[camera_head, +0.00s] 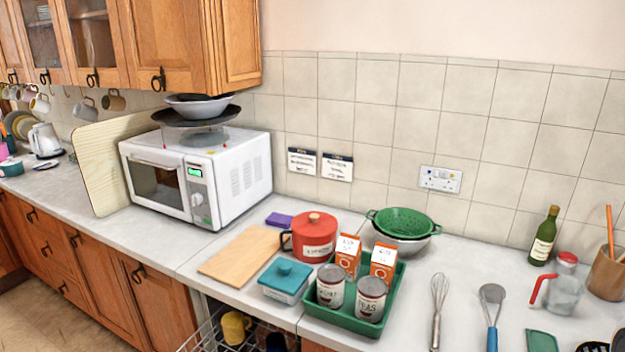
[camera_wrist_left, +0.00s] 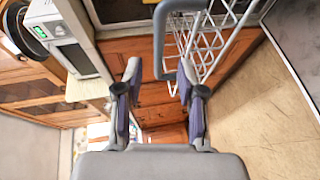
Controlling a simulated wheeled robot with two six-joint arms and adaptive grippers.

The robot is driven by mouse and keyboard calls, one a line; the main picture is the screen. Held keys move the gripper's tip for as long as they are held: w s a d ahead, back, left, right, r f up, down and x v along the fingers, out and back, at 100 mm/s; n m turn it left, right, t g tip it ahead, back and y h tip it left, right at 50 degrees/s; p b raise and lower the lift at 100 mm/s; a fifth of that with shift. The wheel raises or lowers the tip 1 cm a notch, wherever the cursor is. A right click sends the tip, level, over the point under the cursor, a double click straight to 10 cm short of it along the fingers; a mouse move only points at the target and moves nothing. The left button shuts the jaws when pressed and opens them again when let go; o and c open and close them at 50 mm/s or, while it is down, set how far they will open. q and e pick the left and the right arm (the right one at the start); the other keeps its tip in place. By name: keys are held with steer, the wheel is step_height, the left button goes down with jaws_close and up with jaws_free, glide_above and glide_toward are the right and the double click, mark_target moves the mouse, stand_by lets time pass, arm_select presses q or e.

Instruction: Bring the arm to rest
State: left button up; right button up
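My left gripper (camera_wrist_left: 160,75) shows in the left wrist view, with its two fingers spread apart and nothing between the tips that I can see held. Behind and beyond the fingers are a white wire rack (camera_wrist_left: 205,35) with a thick grey-blue bar (camera_wrist_left: 162,40) and wooden cabinet fronts (camera_wrist_left: 125,48). I cannot tell how far the bar is from the fingertips. Neither arm shows in the head view. My right gripper is in neither view.
In the head view, a wire rack (camera_head: 207,338) with mugs stands out below the counter edge. On the counter are a microwave (camera_head: 232,188), a cutting board (camera_head: 225,268), a red pot (camera_head: 313,248), a green tray (camera_head: 343,319) holding cans and cartons, and a green bottle (camera_head: 543,240).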

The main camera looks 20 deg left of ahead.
arm_select(q)
steer(key=d+r+m+g+h, duration=0.2)
steer(key=d+m+g+h, duration=0.2)
steer(key=d+m+g, duration=1.05)
steer(key=s+d+r+m, duration=0.5)
steer(key=s+d+r, duration=0.5)
steer(key=d, duration=0.1)
steer(key=shift+m+g+h, duration=0.25)
steer(key=shift+m+h, duration=0.1)
steer(key=shift+h, duration=0.05)
steer(key=f+b, duration=0.4)
steer(key=b, duration=0.1)
steer(key=shift+s+a+f, duration=0.15)
steer(key=shift+a+f, duration=0.05)
steer(key=shift+f, duration=0.15)
